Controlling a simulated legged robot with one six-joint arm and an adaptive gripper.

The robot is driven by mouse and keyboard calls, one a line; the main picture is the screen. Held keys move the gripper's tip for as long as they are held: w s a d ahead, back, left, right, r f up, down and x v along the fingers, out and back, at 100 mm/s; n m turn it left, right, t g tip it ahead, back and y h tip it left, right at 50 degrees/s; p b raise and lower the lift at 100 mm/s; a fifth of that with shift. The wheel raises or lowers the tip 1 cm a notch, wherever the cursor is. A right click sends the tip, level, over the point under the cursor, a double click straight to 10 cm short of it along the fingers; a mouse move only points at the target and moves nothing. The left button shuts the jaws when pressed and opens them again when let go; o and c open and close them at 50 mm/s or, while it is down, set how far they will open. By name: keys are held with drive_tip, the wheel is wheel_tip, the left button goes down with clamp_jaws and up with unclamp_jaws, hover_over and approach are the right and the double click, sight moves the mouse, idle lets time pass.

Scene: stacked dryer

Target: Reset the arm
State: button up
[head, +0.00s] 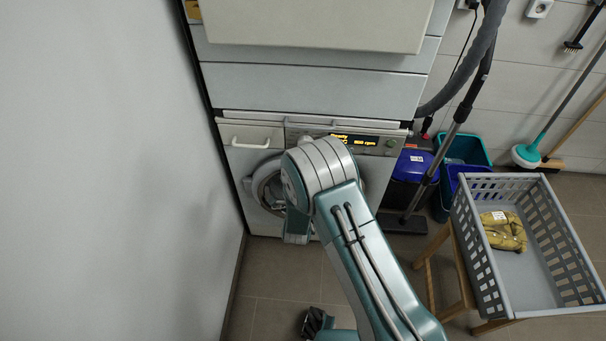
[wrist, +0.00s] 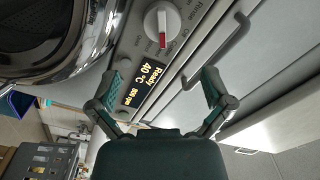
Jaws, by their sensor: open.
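My arm rises from the bottom of the head view and bends in front of a white washing machine (head: 258,139). My gripper cannot be made out clearly in the head view. In the wrist view my gripper (wrist: 161,86) has its two fingers spread apart, with nothing between them. The machine's control panel (wrist: 190,55) lies ahead of the fingers, with a white knob (wrist: 162,22) and a lit display (wrist: 150,80). The round door (head: 268,188) is partly hidden behind my arm. Its chrome rim (wrist: 85,62) shows at the left of the wrist view.
A grey wall (head: 110,150) stands close on the left. At the right a grey basket (head: 515,305) holding a yellow cloth (head: 503,231) sits on a wooden stand (head: 462,280). A vacuum hose (head: 470,65) and buckets (head: 464,150) stand behind. Another appliance (head: 320,20) is above the machine.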

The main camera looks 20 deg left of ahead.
drive_tip(key=shift+v, duration=0.8)
drive_tip(key=w+d+r+n+g, duration=0.1)
drive_tip(key=w+d+r+g, duration=0.15)
drive_tip(key=r, duration=0.45)
drive_tip(key=w+d+r+n+g, duration=0.1)
drive_tip(key=w+d+r, duration=0.25)
drive_tip(key=r, duration=0.35)
drive_tip(key=s+d+r+n+g, duration=0.3)
drive_tip(key=d+r, duration=0.6)
drive_tip(key=r, duration=0.2)
drive_tip(key=s+d+r+n+g+h, duration=0.2)
drive_tip(key=s+d+r, duration=0.5)
drive_tip(key=s+d, duration=0.35)
drive_tip(key=s+d+n+g+h, duration=0.1)
drive_tip(key=s+d, duration=0.3)
drive_tip(key=s, duration=0.5)
drive_tip(key=s+d+r+n+g+h, duration=0.1)
drive_tip(key=s+d+g, duration=0.1)
drive_tip(key=s+d, duration=0.3)
drive_tip(key=s, duration=0.4)
drive_tip(key=shift+d, duration=0.2)
